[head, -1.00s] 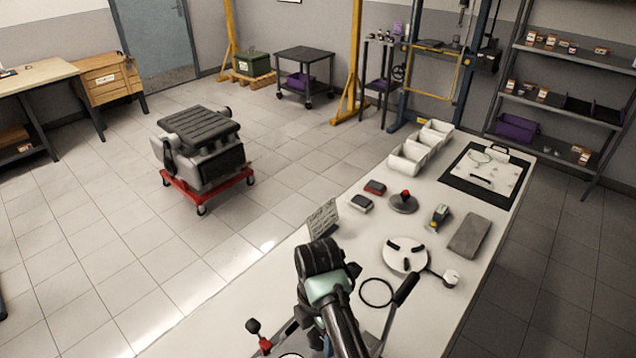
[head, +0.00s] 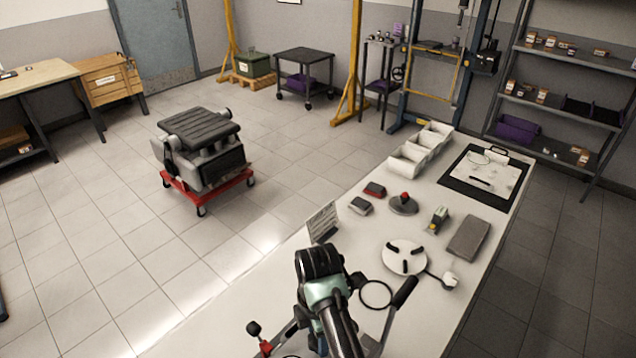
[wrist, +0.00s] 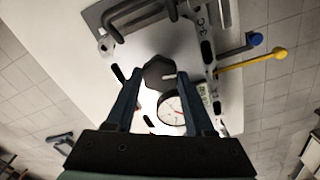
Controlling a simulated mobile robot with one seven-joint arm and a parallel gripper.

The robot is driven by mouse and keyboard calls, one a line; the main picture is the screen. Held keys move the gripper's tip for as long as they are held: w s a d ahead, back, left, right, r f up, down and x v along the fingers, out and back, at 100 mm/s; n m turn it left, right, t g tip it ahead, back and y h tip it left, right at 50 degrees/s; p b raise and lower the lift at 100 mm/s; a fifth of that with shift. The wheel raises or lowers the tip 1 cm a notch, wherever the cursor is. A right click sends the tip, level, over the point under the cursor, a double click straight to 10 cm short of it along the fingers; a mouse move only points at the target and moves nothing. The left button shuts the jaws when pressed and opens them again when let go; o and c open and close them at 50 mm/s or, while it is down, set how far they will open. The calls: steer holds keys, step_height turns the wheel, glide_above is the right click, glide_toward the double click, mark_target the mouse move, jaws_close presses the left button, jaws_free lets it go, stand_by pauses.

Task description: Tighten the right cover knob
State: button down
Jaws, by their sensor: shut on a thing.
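In the wrist view my gripper (wrist: 160,79) has its two dark fingers on either side of a dark lobed knob (wrist: 157,70) and is shut on it. The knob sits above a pale plate, with a small light pin at its right side. Whether it is the right cover knob cannot be told from its looks alone. In the head view my arm covers the gripper and the knob.
A round dial gauge (wrist: 172,110) lies close below the knob. A yellow lever (wrist: 252,61) and a blue-tipped lever (wrist: 254,40) stick out at the right. A bent grey handle (wrist: 143,14) crosses the top. The bench (head: 376,222) holds a white disc (head: 404,262) and several tools.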

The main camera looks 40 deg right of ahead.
steer(key=m+p, duration=0.2)
steer(key=m, duration=0.3)
steer(key=shift+w+r+m, duration=0.1)
steer(key=shift+r+m, duration=0.05)
steer(key=shift+m, duration=0.15)
steer(key=m+p, duration=0.1)
steer(key=m, duration=0.3)
steer(key=m+p, duration=0.1)
steer(key=m, duration=0.4)
steer(key=m+p, duration=0.1)
steer(key=m, duration=0.3)
steer(key=shift+d+m, duration=0.1)
steer(key=shift+m, duration=0.2)
steer(key=m, duration=0.3)
steer(key=shift+m, duration=0.3)
steer(key=m, duration=0.3)
steer(key=shift+m, duration=0.3)
steer(key=m, duration=0.3)
steer(key=shift+m, duration=2.1)
